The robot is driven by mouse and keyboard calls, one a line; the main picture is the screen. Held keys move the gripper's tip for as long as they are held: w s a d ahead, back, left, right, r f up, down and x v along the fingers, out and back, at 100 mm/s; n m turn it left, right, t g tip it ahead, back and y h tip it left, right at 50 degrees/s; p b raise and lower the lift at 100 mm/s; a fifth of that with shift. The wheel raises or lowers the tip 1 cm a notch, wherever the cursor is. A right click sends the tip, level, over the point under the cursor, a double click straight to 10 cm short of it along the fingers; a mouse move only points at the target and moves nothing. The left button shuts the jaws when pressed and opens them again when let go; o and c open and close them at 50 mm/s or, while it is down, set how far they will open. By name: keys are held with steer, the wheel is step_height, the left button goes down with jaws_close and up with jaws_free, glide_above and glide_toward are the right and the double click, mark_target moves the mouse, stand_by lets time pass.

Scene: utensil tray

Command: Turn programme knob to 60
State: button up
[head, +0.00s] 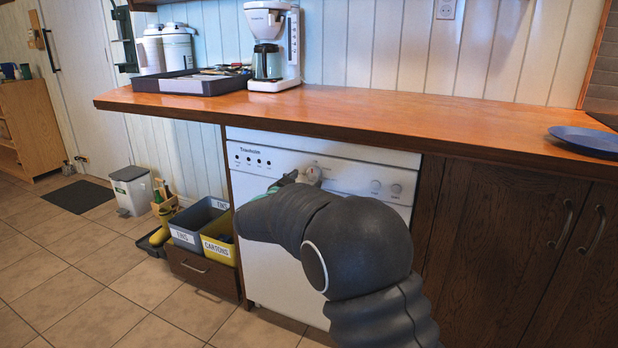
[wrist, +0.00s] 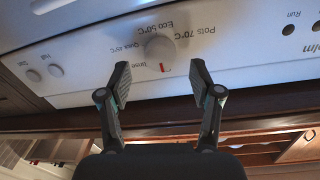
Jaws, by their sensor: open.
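The white programme knob (head: 312,174) is on the front panel of the white dishwasher (head: 265,160). In the wrist view, which is upside down, the knob (wrist: 158,47) has a red mark at its lower edge. Printed labels around it read "Pots 70°C", "Eco 50°C" and "Quick 45°C", plus one blurred word by the red mark; I see no "60" label. My gripper (wrist: 160,78) is open and empty, its fingertips apart on either side of the knob's line and seemingly short of it. In the head view my gripper (head: 287,180) is small and partly hidden by my arm.
The wooden worktop (head: 400,118) overhangs the panel. Recycling bins (head: 200,222) stand at the left. A blue plate (head: 588,140) lies on the worktop at right.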

mark_target(314, 173)
steer(key=shift+x, duration=1.45)
steer(key=c, duration=1.1)
steer(key=shift+c, duration=0.2)
steer(key=m+b, duration=0.3)
steer(key=m, duration=0.3)
steer(key=shift+y, duration=0.3)
steer(key=m+b, duration=0.3)
steer(key=m, duration=0.2)
steer(key=shift+r, duration=0.1)
steer(key=shift+m, duration=0.3)
